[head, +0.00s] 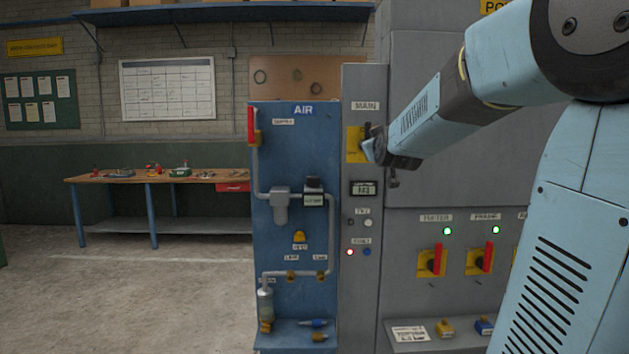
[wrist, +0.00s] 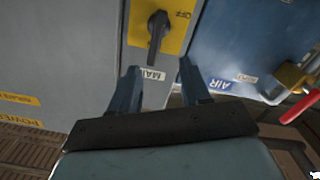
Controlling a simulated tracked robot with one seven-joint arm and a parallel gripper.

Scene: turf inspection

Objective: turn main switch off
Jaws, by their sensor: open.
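The main switch is a black rotary handle (wrist: 157,32) on a yellow plate (wrist: 177,38), which is marked OFF at one side in the wrist view. In the head view the yellow plate (head: 353,146) sits under the MAIN label (head: 366,105) on a narrow grey panel, with its right part and the handle largely hidden by my gripper (head: 372,150). In the wrist view the two blue fingers of my gripper (wrist: 160,68) are apart and empty, pointing towards the handle. The handle lies beyond the fingertips; I cannot tell the exact gap.
A blue AIR panel (head: 300,180) with pipes and a red-handled valve (head: 253,127) stands just left of the switch. Red handles on yellow plates (head: 432,262) and green lamps (head: 447,231) are at lower right. A workbench (head: 155,178) stands back left; the floor before it is clear.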

